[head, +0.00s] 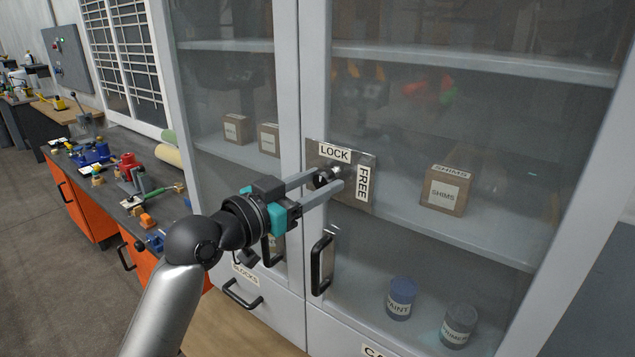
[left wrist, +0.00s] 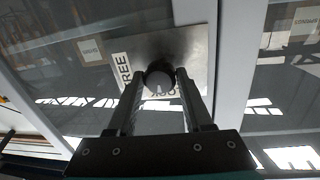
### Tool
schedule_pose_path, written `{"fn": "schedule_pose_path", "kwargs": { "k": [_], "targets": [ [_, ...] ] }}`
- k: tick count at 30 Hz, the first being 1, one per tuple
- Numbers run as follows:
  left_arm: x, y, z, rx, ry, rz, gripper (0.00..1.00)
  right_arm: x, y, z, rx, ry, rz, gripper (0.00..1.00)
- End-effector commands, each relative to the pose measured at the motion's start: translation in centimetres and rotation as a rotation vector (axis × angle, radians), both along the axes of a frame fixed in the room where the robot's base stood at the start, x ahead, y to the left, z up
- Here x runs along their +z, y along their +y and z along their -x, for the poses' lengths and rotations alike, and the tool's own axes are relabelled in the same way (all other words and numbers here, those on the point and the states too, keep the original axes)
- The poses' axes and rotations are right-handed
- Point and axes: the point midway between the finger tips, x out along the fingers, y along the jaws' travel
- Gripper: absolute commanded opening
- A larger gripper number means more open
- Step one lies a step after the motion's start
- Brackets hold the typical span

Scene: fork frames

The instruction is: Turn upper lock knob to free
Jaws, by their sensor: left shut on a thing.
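The lock knob (head: 323,179) is a small dark round knob on a metal plate (head: 349,161) on the cabinet's glass door. The plate has a LOCK label (head: 335,154) above the knob and a FREE label (head: 362,183) to its right. My left gripper (head: 334,180) reaches in from the left with its fingers around the knob. In the left wrist view the knob (left wrist: 159,81) sits between the two fingertips, which close on its sides. Its pointing direction is hard to tell. My right gripper is not in view.
Black door handles (head: 322,264) hang below the plate, close to my left arm. Behind the glass are a SHIMS box (head: 446,190), a blue paint can (head: 400,298) and a grey can (head: 459,326). A cluttered workbench (head: 110,180) stands at left.

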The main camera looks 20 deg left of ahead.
Motion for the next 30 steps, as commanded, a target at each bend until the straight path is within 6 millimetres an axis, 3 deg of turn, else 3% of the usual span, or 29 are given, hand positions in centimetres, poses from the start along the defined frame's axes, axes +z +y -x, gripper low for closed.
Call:
{"fn": "schedule_pose_path", "kwargs": {
  "k": [14, 30],
  "targets": [
    [0.2, 0.0, 0.0, -0.002, -0.137, -0.385, 0.0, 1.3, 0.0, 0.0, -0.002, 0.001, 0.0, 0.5],
    [0.4, -0.1, 0.1, -0.002, -0.313, -0.864, 0.0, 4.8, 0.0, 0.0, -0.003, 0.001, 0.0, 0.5]
  ]
}}
